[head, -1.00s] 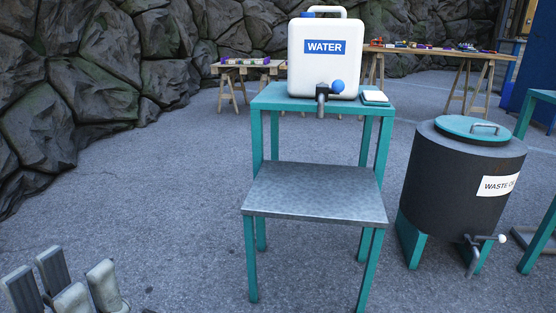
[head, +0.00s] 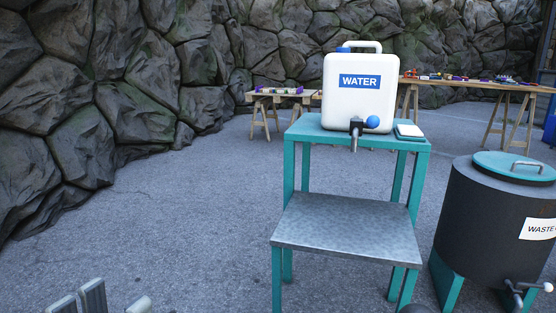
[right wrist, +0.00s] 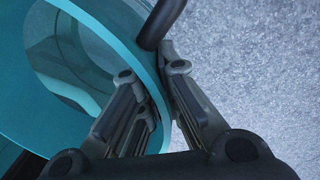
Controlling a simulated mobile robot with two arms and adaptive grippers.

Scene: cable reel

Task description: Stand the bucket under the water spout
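The white water tank (head: 360,98), labelled WATER, stands on the top of a teal stand (head: 300,131). Its dark spout (head: 354,134) with a blue knob points down at the tank's front. Below the spout is an empty grey metal shelf (head: 345,232). The teal bucket (right wrist: 157,75) shows in the right wrist view, its rim between the fingers of my right gripper (right wrist: 160,85), one finger inside and one outside. The gripper looks shut on the rim. My left gripper (head: 112,298) shows only its fingertips at the lower left, apart and empty.
A dark waste drum (head: 490,220) with a teal lid and a tap stands right of the stand. A small white item (head: 409,131) lies beside the tank. Work tables (head: 480,84) stand behind. Rock wall borders the left; open floor lies before it.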

